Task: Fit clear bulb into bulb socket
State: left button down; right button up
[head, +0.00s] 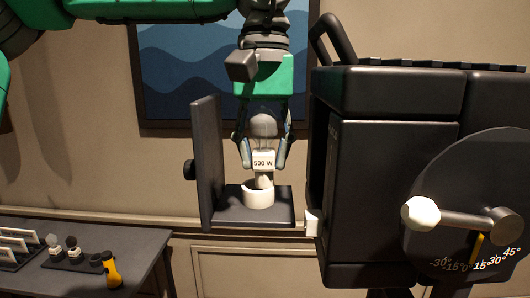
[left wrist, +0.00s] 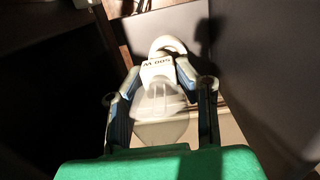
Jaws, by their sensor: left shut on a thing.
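The clear bulb (head: 264,127) is upright, glass end up, with a white base marked "500 W". My left gripper (head: 264,160) comes down from above and is shut on it, one finger on each side. The bulb socket (head: 258,197) is a white ring on a dark open tray. The bulb's lower end is at the socket's opening; I cannot tell whether it is seated. In the left wrist view, the bulb (left wrist: 160,100) lies between the fingers of the gripper (left wrist: 158,73), with the white socket (left wrist: 168,44) just beyond its base. My right gripper is not in view.
A dark upright panel (head: 208,160) stands left of the socket. The large black lamp housing (head: 385,160) is close on the right, with an angle dial (head: 470,195). A side table (head: 140,245) at lower left holds other bulbs (head: 73,247) and a yellow-black torch (head: 111,270).

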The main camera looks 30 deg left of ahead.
aim_at(263, 186)
pick_arm(q)
jog(key=shift+f, duration=0.3)
jog(key=shift+s+f, duration=0.15)
jog(key=shift+f, duration=0.5)
jog(key=shift+w+a+f, duration=0.1)
jog(key=shift+w+f, duration=0.05)
jog(key=shift+w, duration=0.1)
jog(key=shift+s, duration=0.1)
jog(key=shift+f, duration=0.5)
